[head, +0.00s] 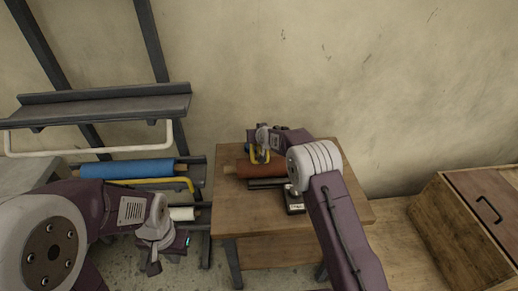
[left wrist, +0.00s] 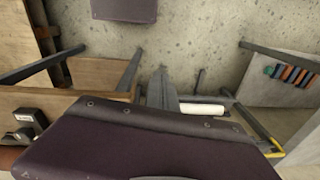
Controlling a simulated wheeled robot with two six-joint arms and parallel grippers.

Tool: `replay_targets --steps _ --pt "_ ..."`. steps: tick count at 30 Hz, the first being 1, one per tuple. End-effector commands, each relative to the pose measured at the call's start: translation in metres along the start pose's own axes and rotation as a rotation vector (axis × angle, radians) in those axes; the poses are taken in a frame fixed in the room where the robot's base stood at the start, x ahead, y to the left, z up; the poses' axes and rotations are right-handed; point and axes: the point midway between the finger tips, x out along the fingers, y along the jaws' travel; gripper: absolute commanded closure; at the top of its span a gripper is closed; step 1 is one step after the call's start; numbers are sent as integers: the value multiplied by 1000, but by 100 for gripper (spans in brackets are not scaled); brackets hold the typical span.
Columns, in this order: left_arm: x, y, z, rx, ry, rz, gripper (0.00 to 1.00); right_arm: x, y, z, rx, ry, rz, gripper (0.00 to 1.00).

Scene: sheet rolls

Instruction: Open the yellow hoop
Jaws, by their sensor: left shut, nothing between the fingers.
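A yellow hoop (head: 150,181) runs along the front of the dark rack at the left, just below the blue roll (head: 128,168). Part of a yellow bar shows at the right of the left wrist view (left wrist: 262,132). My left gripper (head: 153,266) is shut and empty, pointing down in front of the rack, below and apart from the hoop. My left arm hides part of the rack. My right gripper (head: 258,138) is over the wooden table at a red-brown roll (head: 242,169), beside a second yellow piece (head: 254,155). Its fingers are too small to read.
A white roll (head: 183,214) lies lower on the rack, near my left gripper. A grey shelf with a white rail (head: 88,152) is above. The wooden table (head: 240,210) holds a small black device (head: 294,203). A wooden drawer cabinet (head: 465,230) stands right.

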Motion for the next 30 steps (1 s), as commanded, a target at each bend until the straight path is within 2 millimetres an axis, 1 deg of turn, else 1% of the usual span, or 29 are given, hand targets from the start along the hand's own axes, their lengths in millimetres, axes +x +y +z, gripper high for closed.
replay_targets --steps 2,3,4,5,6,7,8,9,10,11,12,13,14,15,16,17,18,20,21,23,24,27,30 --pt "-5 -25 4 173 -45 -97 100 0 0 0 2 1 0 100" --pt "-7 -42 4 280 -82 -161 100 0 0 0 2 1 0 100" --pt "-9 -55 3 369 -113 -213 100 0 0 0 2 1 0 100" --pt "-11 -66 0 460 -144 -267 100 0 0 0 2 1 0 100" --pt "-15 -81 -7 588 -184 -341 100 0 0 0 2 1 0 100" --pt "-19 -90 -15 686 -213 -399 100 0 0 0 1 1 0 100" --pt "-23 -99 -25 785 -240 -460 100 0 0 0 1 1 0 100" --pt "-29 -107 -42 918 -274 -544 100 0 0 0 1 1 0 100" --pt "-34 -110 -57 1020 -295 -610 100 0 0 0 1 1 0 100" --pt "-39 -112 -75 1121 -314 -679 100 0 0 0 1 1 0 100" --pt "-46 -109 -100 1259 -334 -775 100 0 0 0 1 1 0 100" --pt "-50 -102 -120 1363 -345 -851 100 0 0 0 1 1 0 100" --pt "-55 -92 -142 1467 -350 -930 100 0 0 0 1 1 0 100" --pt "-60 -72 -171 1609 -349 -1039 100 0 0 0 1 1 0 100" --pt "-63 -50 -193 1717 -338 -1125 100 0 0 0 1 1 0 100" --pt "-65 -24 -212 1825 -322 -1212 100 0 0 0 1 1 0 100" --pt "-64 14 -233 1954 -291 -1318 100 0 0 0 1 1 0 100" --pt "-60 71 -250 2117 -230 -1444 100 0 0 0 1 1 0 100" --pt "-54 107 -254 2209 -187 -1505 100 0 0 0 1 2 0 100" --pt "-40 153 -249 2327 -131 -1557 100 0 0 0 1 2 0 100" --pt "-30 177 -242 2389 -107 -1573 100 0 0 -1 1 2 0 100" --pt "-12 214 -222 2491 -78 -1587 100 0 0 -1 1 2 0 100" --pt "-8 231 -212 2532 -53 -1600 100 0 0 -1 1 2 0 100"
